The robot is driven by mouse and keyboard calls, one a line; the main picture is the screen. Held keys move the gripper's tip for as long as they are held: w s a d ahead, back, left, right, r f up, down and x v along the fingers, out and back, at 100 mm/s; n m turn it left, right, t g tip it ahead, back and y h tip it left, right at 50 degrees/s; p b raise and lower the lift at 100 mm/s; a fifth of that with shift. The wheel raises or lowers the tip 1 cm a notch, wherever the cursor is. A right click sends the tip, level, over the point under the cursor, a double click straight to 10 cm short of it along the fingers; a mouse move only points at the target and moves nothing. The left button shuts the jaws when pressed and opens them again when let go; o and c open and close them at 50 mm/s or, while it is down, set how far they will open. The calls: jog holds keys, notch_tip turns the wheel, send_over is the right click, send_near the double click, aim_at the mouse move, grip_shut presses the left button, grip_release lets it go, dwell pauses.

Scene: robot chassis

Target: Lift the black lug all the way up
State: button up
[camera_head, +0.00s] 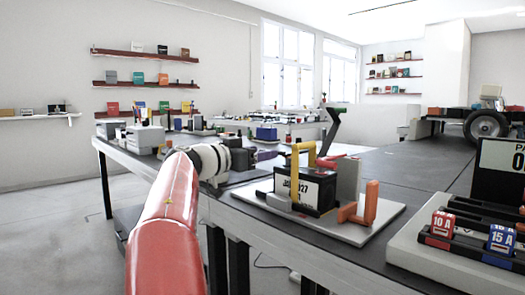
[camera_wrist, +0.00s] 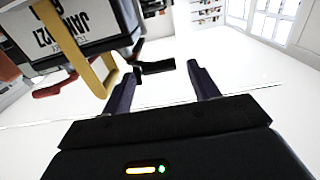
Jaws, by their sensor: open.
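A small black lug (camera_wrist: 155,67) shows in the wrist view just ahead of the fingertips, beside the battery. My gripper (camera_wrist: 162,76) is open, one finger on each side of the lug as seen from the wrist; I cannot tell whether the lug lies between the fingers in depth. The battery (camera_wrist: 75,25) appears upside down in the wrist view, with a yellow strap (camera_wrist: 97,75) close to the left finger. In the head view the battery (camera_head: 316,190) stands on a white board (camera_head: 345,232), left of an orange handle (camera_head: 359,208). I cannot make out the lug there.
The dark bench (camera_head: 400,168) carries the board. A grey tray (camera_head: 425,250) with red fuse blocks (camera_head: 441,225) and blue fuse blocks (camera_head: 501,238) stands at the right. A black lever (camera_head: 332,128) rises behind the battery. Other items crowd the bench at left.

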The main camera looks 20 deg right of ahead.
jog(key=shift+x, duration=0.75)
grip_shut()
jog(key=shift+r, duration=0.15)
